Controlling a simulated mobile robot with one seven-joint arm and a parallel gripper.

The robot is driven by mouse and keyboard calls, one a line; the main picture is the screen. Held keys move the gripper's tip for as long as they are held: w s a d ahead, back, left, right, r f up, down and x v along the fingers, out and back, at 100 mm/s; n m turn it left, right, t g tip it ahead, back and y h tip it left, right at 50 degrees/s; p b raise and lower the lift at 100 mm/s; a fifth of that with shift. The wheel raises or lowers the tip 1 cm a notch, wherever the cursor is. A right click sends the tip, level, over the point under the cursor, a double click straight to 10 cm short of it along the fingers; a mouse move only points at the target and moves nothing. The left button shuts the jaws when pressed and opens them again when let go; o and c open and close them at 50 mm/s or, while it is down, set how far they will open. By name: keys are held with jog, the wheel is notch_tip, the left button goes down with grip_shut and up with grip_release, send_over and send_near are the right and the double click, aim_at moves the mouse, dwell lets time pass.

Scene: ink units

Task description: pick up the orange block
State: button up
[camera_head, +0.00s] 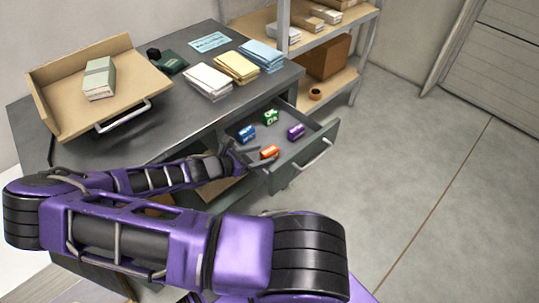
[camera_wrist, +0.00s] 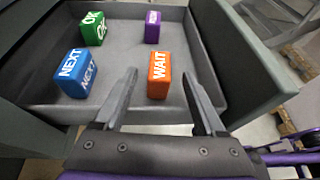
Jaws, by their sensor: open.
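The orange block (camera_wrist: 158,76), lettered WAIT in white, stands in an open grey drawer (camera_wrist: 128,112). In the head view the orange block (camera_head: 269,152) is in the front part of that drawer, near its left side. My gripper (camera_wrist: 160,88) is open, with one finger on either side of the orange block as seen in the wrist view. I cannot tell whether either finger touches it. In the head view my gripper (camera_head: 245,155) reaches over the drawer's left side, beside the orange block.
The drawer also holds a blue NEXT block (camera_wrist: 76,73), a green block (camera_wrist: 93,28) and a purple block (camera_wrist: 152,27). Paper stacks (camera_head: 236,66) and a tan tray (camera_head: 60,118) lie on the desk (camera_head: 165,130). Shelves (camera_head: 345,80) stand behind; the floor at right is clear.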

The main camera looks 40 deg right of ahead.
aim_at(263, 154)
jog(key=x, duration=0.4)
jog(key=shift+d+b, duration=0.15)
jog(key=shift+b, duration=0.15)
grip_shut()
